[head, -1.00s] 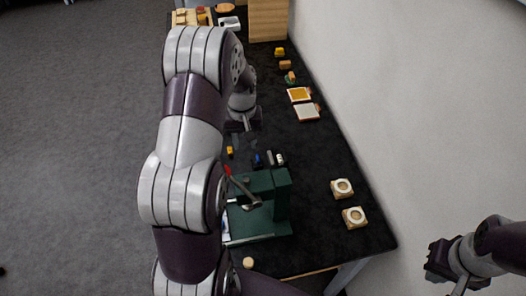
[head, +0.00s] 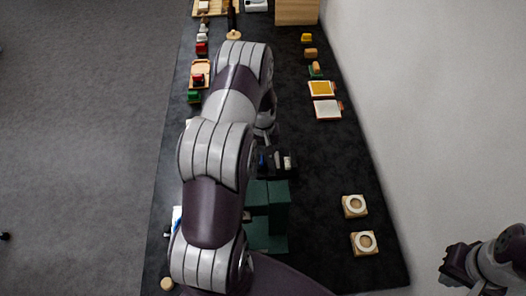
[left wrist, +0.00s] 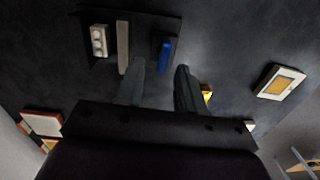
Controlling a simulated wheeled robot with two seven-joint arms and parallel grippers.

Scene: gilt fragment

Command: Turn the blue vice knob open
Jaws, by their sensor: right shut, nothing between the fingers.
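The blue knob (left wrist: 165,53) is a short upright blue piece on a dark panel in the left wrist view, beside a grey bar (left wrist: 123,47) and a white block with round bumps (left wrist: 99,41). My left gripper (left wrist: 160,68) is open, its two fingers apart with the blue knob seen between their tips. I cannot tell whether they touch it. In the head view the blue knob (head: 262,162) is mostly hidden by my left gripper (head: 273,160). My right gripper (head: 446,276) is shut and empty at the far right, off the table.
A dark green block-like fixture (head: 268,215) stands just nearer than the panel, partly behind my left arm. Two pale ring-topped blocks (head: 354,206) (head: 364,243) sit at the right. Toy food and trays (head: 321,88) line both table edges. The wall bounds the right side.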

